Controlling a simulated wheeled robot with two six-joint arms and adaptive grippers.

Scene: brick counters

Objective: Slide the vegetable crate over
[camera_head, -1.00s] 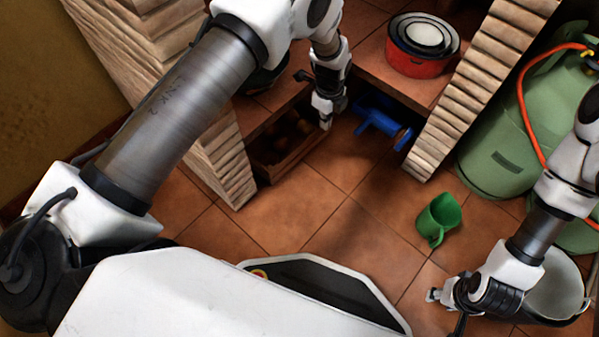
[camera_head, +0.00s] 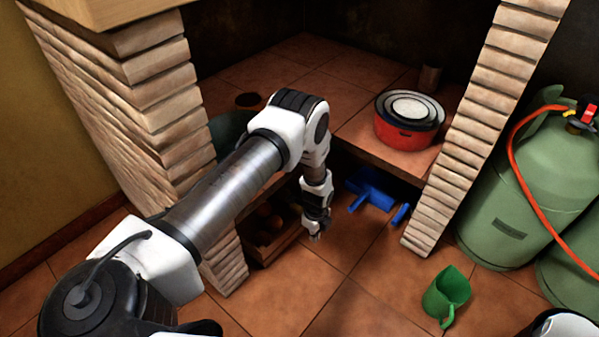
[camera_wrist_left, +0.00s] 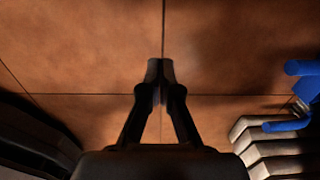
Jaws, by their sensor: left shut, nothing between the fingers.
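The vegetable crate (camera_head: 270,252) is a dark wooden box on the tiled floor under the counter shelf, beside the left brick pillar. Its contents are dim, reddish-brown shapes, and my left arm hides part of it. My left gripper (camera_head: 314,236) points down just right of the crate's right end in the head view; I cannot tell if it touches the crate. In the left wrist view its fingers (camera_wrist_left: 160,70) are shut with nothing between them, above bare tiles. My right gripper is not in view.
A blue object (camera_head: 370,188) lies under the shelf, right of my left gripper. Red and grey nested pots (camera_head: 405,136) sit on the shelf. Floor in front is open.

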